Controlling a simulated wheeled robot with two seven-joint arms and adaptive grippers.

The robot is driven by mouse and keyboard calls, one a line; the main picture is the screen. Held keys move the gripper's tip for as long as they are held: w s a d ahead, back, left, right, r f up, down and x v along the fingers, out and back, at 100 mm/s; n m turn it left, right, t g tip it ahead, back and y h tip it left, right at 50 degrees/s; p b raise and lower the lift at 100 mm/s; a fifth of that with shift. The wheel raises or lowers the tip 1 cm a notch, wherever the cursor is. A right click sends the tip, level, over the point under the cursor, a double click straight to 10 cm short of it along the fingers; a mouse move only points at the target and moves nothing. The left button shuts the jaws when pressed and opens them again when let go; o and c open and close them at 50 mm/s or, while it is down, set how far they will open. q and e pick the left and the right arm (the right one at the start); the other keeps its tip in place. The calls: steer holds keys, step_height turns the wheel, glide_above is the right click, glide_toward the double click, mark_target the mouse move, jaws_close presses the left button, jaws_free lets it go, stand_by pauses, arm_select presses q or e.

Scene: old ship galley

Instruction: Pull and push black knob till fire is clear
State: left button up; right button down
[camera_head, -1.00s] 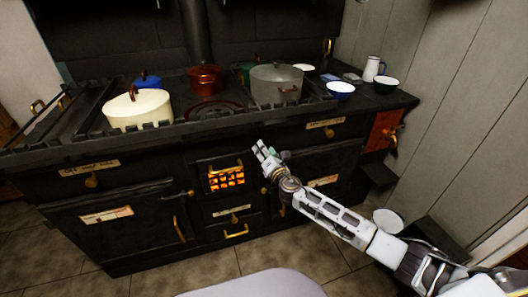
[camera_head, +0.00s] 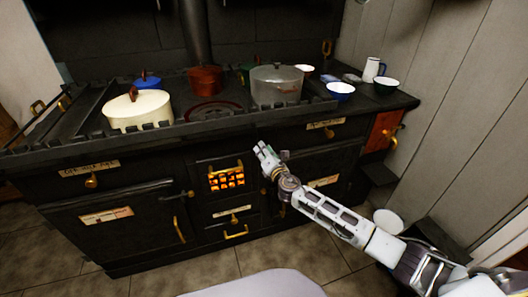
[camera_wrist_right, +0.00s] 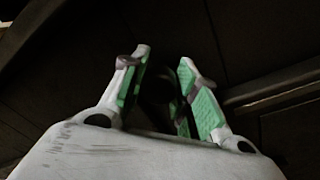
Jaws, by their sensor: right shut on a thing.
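The black stove (camera_head: 130,200) has a small grate with an orange fire (camera_head: 226,180) glowing behind its bars, in the middle of the front. My right gripper (camera_head: 262,149) is at the stove front, just right of and above the grate. In the right wrist view my right gripper (camera_wrist_right: 160,85) has its green-padded fingers on either side of a dark round knob (camera_wrist_right: 157,87) and is shut on it. The knob is hard to make out against the black stove, and the fingers hide it in the head view. My left gripper is not in view.
A cream pot (camera_head: 138,110), a red pot (camera_head: 205,79) and a grey pot (camera_head: 276,85) stand on the stove top. Bowls and a white jug (camera_head: 373,68) are at the right. Brass handles, such as the lower one (camera_head: 236,235), stick out of the front.

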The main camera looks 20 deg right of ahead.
steer(key=shift+s, duration=0.1)
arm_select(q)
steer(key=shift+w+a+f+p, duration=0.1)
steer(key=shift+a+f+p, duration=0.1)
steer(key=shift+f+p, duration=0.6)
arm_select(e)
steer(key=s, duration=0.6)
steer(key=shift+s+d, duration=0.15)
steer(key=shift+s, duration=0.1)
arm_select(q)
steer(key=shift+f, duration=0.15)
arm_select(e)
steer(key=c, duration=1.1)
jaws_free()
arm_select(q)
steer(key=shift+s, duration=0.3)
arm_select(e)
steer(key=shift+o, duration=0.2)
steer(key=shift+s, duration=0.15)
